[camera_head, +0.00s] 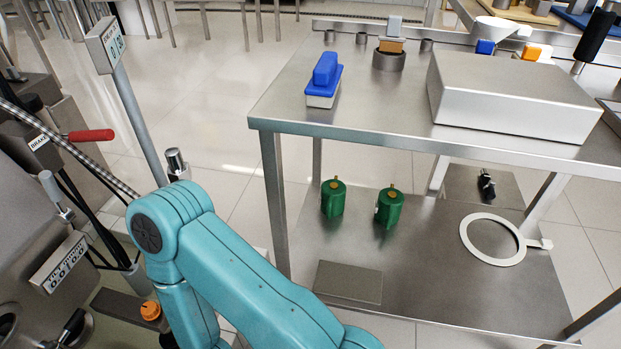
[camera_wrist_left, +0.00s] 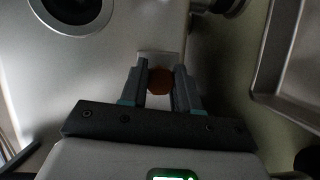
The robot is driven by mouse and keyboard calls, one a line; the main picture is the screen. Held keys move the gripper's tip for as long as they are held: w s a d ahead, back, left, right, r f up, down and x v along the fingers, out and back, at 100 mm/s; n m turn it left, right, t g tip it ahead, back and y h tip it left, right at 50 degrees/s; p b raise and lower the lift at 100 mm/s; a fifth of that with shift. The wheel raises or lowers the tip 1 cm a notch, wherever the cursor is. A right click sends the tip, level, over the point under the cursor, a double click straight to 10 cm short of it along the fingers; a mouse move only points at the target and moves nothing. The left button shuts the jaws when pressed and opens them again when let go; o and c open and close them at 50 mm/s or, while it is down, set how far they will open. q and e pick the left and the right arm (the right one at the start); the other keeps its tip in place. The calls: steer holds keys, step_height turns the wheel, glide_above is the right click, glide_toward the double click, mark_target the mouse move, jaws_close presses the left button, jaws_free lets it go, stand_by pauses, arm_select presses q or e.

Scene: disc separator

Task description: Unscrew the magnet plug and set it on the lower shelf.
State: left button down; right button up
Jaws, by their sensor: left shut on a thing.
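In the left wrist view my left gripper (camera_wrist_left: 160,76) is shut on a reddish-brown round head, which I take to be the magnet plug (camera_wrist_left: 160,82). The plug sits between the two fingers, in front of a pale metal housing; the dark picture does not show whether its thread is engaged. In the head view my teal arm bends down at the lower left, and its gripper is out of the picture. The steel lower shelf (camera_head: 430,275) of the table is in the head view at the right. My right gripper is in neither view.
Two green canisters (camera_head: 333,198) (camera_head: 390,207), a flat grey plate (camera_head: 348,282), a pale ring (camera_head: 492,240) and a small black part (camera_head: 487,186) lie on the lower shelf. A blue-topped brush (camera_head: 324,82) and a metal box (camera_head: 512,95) are above. Shelf middle is clear.

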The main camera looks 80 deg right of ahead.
arm_select(q)
steer(key=shift+s+r+p, duration=0.1)
steer(key=shift+s+p, duration=0.45)
steer(key=shift+s, duration=2)
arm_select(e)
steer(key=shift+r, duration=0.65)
arm_select(q)
steer(key=s+p, duration=1.2)
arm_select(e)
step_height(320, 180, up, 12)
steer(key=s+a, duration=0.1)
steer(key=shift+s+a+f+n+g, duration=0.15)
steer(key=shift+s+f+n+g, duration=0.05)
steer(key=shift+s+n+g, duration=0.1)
arm_select(q)
steer(key=shift+s, duration=0.1)
